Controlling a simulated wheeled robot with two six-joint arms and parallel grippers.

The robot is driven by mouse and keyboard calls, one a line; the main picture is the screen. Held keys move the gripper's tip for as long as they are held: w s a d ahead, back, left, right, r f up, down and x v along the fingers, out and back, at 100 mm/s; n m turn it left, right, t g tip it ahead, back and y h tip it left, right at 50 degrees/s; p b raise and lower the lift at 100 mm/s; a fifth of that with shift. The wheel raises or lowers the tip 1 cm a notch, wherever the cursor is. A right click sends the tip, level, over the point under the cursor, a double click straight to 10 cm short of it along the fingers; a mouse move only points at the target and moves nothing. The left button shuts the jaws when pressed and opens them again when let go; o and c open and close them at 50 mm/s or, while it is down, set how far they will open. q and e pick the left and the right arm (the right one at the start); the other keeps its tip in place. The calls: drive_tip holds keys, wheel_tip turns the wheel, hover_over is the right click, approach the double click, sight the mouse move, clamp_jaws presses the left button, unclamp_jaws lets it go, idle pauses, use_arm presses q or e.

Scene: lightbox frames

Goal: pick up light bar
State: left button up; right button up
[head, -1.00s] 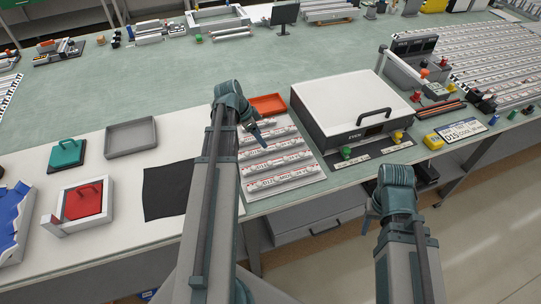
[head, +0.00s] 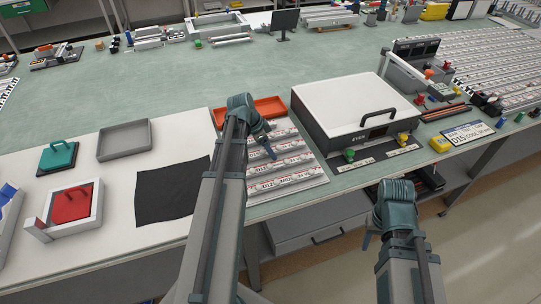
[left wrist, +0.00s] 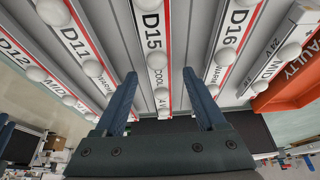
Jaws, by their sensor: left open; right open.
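Several white light bars with round white domes lie side by side in a rack (head: 318,182) at the middle of the bench. In the left wrist view I read labels D12 (left wrist: 14,50), D11 (left wrist: 72,38), D15 (left wrist: 152,25) and D16 (left wrist: 236,22). My left gripper (head: 270,152) is over the rack. In the left wrist view the left gripper (left wrist: 160,76) is open, its fingers on either side of the D15 bar in the picture; I cannot tell whether they touch it. My right gripper (head: 367,240) is open and empty off the bench's front edge.
An orange tray (head: 262,108), marked FAULTY in the wrist view, stands behind the rack. A white box with a black handle (head: 350,100) stands right of the rack. A black mat (head: 165,200), grey tray (head: 123,155) and red-lidded fixture (head: 93,205) lie left.

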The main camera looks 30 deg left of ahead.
use_arm(q)
drive_tip(key=shift+r, duration=0.1)
clamp_jaws()
use_arm(e)
drive_tip(key=shift+r, duration=0.1)
idle(0.3)
